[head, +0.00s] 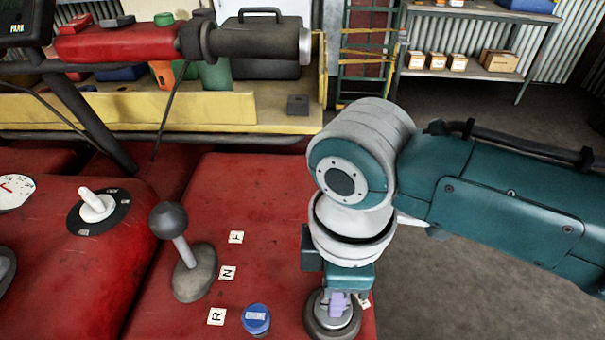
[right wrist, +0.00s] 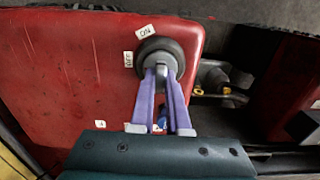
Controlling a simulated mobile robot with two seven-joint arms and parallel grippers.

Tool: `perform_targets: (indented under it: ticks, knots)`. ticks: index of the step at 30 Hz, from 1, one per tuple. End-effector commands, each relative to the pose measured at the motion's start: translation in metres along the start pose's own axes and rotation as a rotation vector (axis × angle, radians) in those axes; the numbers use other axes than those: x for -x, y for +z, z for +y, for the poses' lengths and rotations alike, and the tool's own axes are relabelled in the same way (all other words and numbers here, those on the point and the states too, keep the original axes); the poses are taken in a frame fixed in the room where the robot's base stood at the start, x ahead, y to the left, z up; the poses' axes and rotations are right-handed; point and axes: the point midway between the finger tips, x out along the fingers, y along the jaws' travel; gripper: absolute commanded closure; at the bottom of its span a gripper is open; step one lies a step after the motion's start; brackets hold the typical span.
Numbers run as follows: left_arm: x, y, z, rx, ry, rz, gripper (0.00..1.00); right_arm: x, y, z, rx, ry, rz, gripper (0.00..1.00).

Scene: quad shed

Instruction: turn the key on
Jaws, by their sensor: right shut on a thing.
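The key switch is a round dark-rimmed fitting (head: 321,325) with a grey centre, on the front right of the red panel. It also shows in the right wrist view (right wrist: 178,47), with an ON label (right wrist: 145,31) above it and an OFF label (right wrist: 128,58) to its left. My right gripper (head: 340,303) points down over it. In the right wrist view its purple fingers (right wrist: 162,80) are closed on the grey key (right wrist: 160,70). The fingers partly hide the key, so I cannot tell which label it lines up with. My left gripper is not in view.
A gear lever (head: 169,222) with a dark ball knob stands left of the switch, beside R, N and F labels. A blue cap (head: 256,319) sits close left of the switch. A white rotary knob (head: 96,207) is farther left. A yellow rack (head: 200,108) lies beyond.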

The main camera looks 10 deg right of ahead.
Motion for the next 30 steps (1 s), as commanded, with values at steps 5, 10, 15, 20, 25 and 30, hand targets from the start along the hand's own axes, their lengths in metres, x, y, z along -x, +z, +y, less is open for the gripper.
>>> perform_targets:
  ticks: [5, 10, 15, 20, 25, 30]
  knots:
    - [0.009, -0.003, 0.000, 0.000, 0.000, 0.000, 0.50, 0.003, 0.000, -0.001, -0.085, -0.001, -0.001, 1.00]
    - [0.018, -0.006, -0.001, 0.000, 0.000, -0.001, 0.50, 0.003, 0.000, -0.001, -0.229, -0.002, -0.001, 1.00]
    - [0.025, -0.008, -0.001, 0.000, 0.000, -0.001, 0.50, 0.002, 0.000, -0.001, -0.369, -0.003, 0.000, 1.00]
    - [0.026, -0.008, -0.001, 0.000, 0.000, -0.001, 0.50, 0.000, 0.000, 0.000, -0.419, 0.000, 0.000, 1.00]
    - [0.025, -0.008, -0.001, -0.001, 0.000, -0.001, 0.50, 0.000, 0.000, 0.000, -0.420, 0.000, 0.000, 1.00]
    - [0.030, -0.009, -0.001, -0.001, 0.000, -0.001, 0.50, 0.002, 0.000, -0.001, -0.476, -0.002, 0.000, 1.00]
